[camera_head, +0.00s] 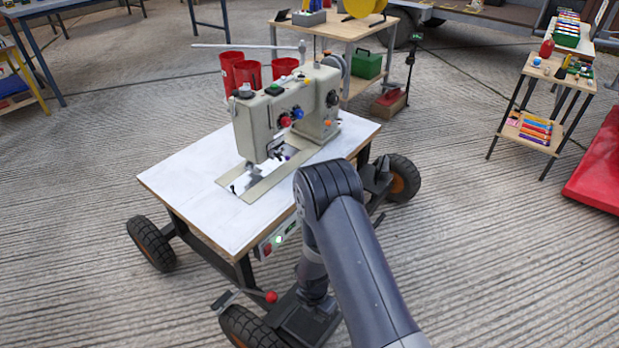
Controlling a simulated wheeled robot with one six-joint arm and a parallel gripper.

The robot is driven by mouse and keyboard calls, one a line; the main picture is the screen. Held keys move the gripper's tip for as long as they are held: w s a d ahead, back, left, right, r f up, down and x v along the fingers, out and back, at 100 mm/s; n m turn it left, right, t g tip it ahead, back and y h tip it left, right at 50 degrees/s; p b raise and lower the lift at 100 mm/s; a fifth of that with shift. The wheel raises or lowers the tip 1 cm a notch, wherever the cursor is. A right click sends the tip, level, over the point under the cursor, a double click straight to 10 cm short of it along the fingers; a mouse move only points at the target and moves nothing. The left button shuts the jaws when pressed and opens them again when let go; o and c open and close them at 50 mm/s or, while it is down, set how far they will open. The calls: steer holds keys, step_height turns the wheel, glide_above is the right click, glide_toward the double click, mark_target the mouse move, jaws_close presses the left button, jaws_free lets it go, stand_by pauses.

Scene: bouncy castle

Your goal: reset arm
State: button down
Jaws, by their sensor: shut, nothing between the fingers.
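My arm rises from the bottom right to a bent elbow in front of the sewing machine table. From there its forearm drops toward the floor beside the table's near edge. My gripper's fingers cannot be made out; the lower end of the arm merges with dark parts under the table. The beige sewing machine (285,110) stands on the white-topped wheeled table (185,180), beyond my elbow. In the picture my elbow overlaps the table's near right edge. I cannot tell whether they touch.
The table has big black wheels (152,243) and a red-knobbed lever (270,297). Red buckets (248,74) and a workbench (350,28) stand behind. A small shelf (536,120) and a red mat (600,165) are at the right. Open concrete floor (480,250) lies right of my arm.

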mark_target(316, 322)
step_height(316, 322, up, 8)
steer(key=p, duration=0.2)
steer(key=shift+w+a, duration=0.3)
steer(key=shift+a, duration=0.05)
